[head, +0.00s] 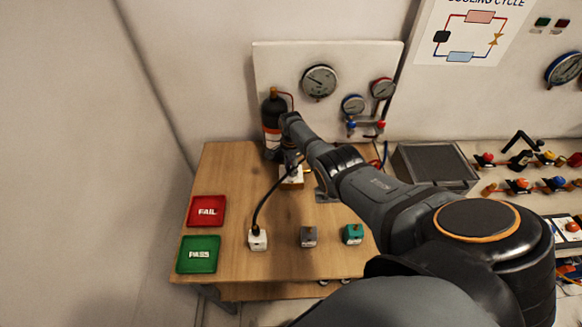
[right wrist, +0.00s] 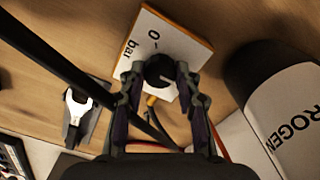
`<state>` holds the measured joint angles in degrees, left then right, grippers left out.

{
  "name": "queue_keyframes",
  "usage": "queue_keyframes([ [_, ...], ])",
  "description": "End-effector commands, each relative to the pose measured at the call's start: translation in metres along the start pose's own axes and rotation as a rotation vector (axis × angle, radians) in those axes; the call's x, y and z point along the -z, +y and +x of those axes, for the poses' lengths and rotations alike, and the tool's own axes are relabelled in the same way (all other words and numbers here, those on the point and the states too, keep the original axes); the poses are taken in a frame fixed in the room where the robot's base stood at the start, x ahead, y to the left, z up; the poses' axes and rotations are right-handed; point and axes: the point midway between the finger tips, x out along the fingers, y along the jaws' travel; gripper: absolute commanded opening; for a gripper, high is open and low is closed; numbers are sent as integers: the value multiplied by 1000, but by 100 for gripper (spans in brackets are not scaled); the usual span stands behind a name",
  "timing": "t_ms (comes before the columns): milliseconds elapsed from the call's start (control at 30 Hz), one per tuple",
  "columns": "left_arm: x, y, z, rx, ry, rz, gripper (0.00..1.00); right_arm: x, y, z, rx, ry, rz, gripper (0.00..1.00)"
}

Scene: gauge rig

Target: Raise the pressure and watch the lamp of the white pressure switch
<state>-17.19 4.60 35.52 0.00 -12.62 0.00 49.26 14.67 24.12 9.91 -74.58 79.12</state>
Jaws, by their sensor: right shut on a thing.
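The white pressure switch (head: 257,240) stands near the front of the wooden bench, with a black hose rising from its top towards the regulator. Its lamp is too small to read. The regulator box (head: 291,181) has a white face with "0" and "bar" printed on it, and it also shows in the right wrist view (right wrist: 187,45). My right gripper (right wrist: 160,76) is shut on the black knob (right wrist: 159,69) of this box. In the head view my right arm partly hides the box and covers the knob. My left gripper is not in view.
Grey (head: 308,236) and teal (head: 352,234) switches stand right of the white one. Red FAIL (head: 207,211) and green PASS (head: 199,254) pads lie left. A nitrogen cylinder (head: 271,108) stands behind. A large gauge (head: 319,82) hangs on the back panel. A wrench (right wrist: 73,106) lies near the box.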

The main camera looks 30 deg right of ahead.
Motion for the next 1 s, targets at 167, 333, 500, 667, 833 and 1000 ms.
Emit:
queue_keyframes([
  [167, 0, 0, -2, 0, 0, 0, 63, 1, -2, -3, 5, 2, 166, 1],
  [333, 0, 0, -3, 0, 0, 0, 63, 1, -2, -3, 6, 2, 328, 1],
  [500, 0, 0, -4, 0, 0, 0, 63, 1, -3, -3, 7, 2, 489, 1],
  [667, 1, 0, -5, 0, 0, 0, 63, 1, -2, -3, 7, 1, 633, 1],
  [833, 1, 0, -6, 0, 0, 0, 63, 1, -2, -3, 7, 1, 766, 1],
  [1000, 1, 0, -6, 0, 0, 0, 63, 1, -2, -3, 8, 0, 871, 1],
])
